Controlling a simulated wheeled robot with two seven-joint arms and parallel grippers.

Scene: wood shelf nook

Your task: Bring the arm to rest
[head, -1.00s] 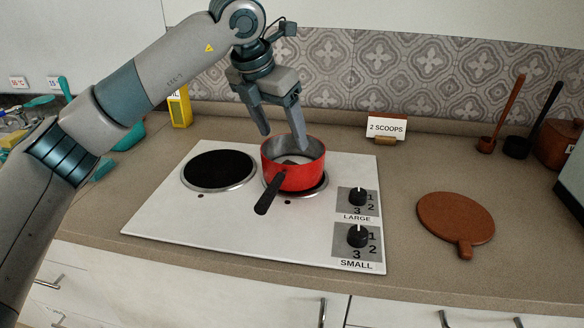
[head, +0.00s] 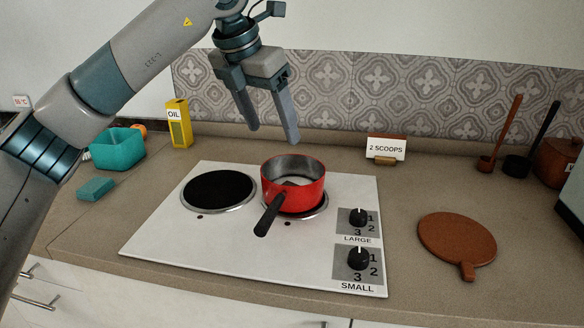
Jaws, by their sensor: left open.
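My left gripper (head: 273,132) is open and empty. It hangs fingers down above and behind the red pot, clear of it. The red pot (head: 299,196) with a black handle sits on the right, smaller burner of the white cooktop (head: 170,241). Its handle points to the front left. Something pale lies inside the pot; I cannot tell what. My left arm reaches in from the left side of the view. My right gripper is not in view.
A yellow oil box (head: 179,124), a teal bin (head: 116,150) and a teal block (head: 96,188) are at the left. A "2 SCOOPS" card (head: 386,148) stands behind. A brown round board (head: 456,240) lies at the right. Two ladles (head: 517,165) stand at the back right.

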